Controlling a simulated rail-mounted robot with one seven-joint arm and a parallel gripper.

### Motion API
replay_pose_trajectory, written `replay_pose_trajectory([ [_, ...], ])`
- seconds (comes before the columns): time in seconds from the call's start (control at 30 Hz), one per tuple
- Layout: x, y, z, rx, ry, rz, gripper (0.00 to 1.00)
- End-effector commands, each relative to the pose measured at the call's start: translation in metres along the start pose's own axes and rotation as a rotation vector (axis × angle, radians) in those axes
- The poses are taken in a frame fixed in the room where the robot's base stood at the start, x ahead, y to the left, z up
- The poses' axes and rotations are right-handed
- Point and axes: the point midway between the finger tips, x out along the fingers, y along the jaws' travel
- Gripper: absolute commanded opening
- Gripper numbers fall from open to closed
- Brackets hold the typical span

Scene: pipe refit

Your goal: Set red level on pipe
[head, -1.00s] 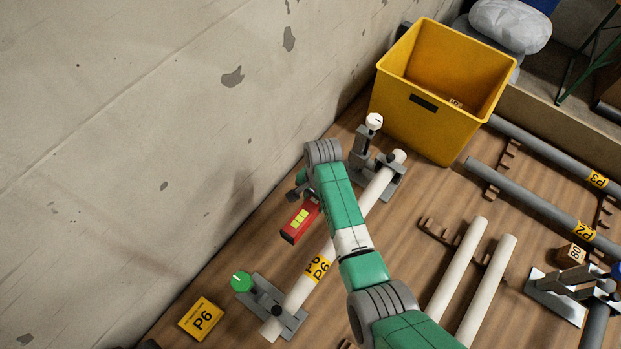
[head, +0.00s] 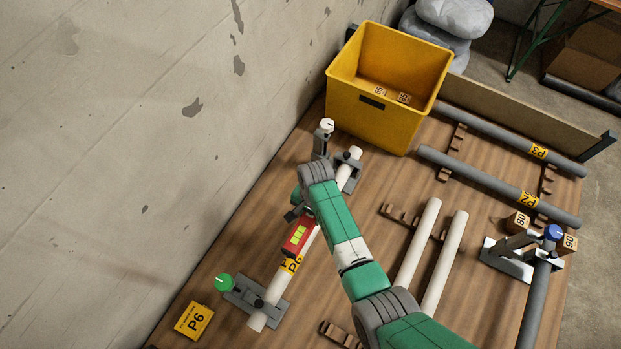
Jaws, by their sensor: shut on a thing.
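The red level (head: 298,236), with yellow-green windows on top, is over the white pipe P6 (head: 258,318) and lies roughly along it. It covers part of the yellow P6 label. I cannot tell whether it touches the pipe or hangs just above it. My gripper (head: 294,211) is shut on the level's far end; my green arm hides most of the fingers. The pipe rests in a grey clamp with a green knob (head: 225,282) at the near end and a grey clamp with a white knob (head: 326,125) at the far end.
A yellow bin (head: 385,95) with small blocks stands at the back by the concrete wall. A yellow P6 sign (head: 194,321) lies at the near left. Two loose white pipes (head: 440,265) lie to the right, with grey pipes (head: 495,185) and a blue-knobbed clamp (head: 552,233) beyond.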

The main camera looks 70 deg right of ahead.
Motion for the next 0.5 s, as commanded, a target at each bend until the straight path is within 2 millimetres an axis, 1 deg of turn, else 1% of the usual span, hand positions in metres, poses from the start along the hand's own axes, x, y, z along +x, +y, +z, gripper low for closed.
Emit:
replay_pose_trajectory([
  [0.03, 0.009, 0.0, -0.001, 0.0, 0.0, 0.0, 0.08],
  [0.5, 0.051, 0.0, -0.006, 0.0, 0.0, 0.0, 0.08],
])
